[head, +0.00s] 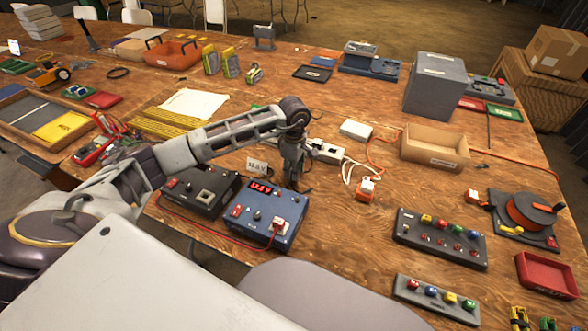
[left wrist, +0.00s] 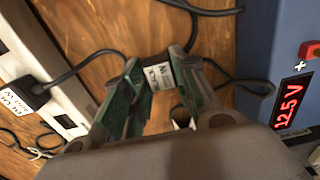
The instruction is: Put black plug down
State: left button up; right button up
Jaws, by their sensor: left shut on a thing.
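My left gripper (head: 294,182) points down over the table just behind the blue power unit (head: 290,222). In the left wrist view, its green-padded fingers (left wrist: 158,82) are shut on a black plug (left wrist: 158,72) with a white label. A dark cable runs near the held plug. The plug's height above the wood cannot be told, and in the head view the gripper mostly hides it. A second black plug (left wrist: 32,90) with a white label sits on the white power strip (left wrist: 62,108), left in the wrist view. My right gripper is not in view.
A black box (head: 198,192) stands left of the power unit. The white charger (head: 355,129), orange plug (head: 367,188) and cardboard tray (head: 433,150) lie to the right. Button panels (head: 440,240) are nearer the right front. Bare wood lies between the power unit and panels.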

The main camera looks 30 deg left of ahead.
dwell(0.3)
pick_arm(q)
jog(key=o, duration=0.6)
jog(key=shift+f, duration=0.1)
jog(key=o, duration=0.5)
jog(key=shift+c, duration=0.2)
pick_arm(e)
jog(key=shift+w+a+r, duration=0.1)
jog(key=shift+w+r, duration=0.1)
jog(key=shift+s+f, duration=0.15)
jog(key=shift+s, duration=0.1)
pick_arm(q)
jog(key=shift+r, duration=0.2)
notch_tip(320, 180, up, 12)
jog(key=shift+p, duration=0.3)
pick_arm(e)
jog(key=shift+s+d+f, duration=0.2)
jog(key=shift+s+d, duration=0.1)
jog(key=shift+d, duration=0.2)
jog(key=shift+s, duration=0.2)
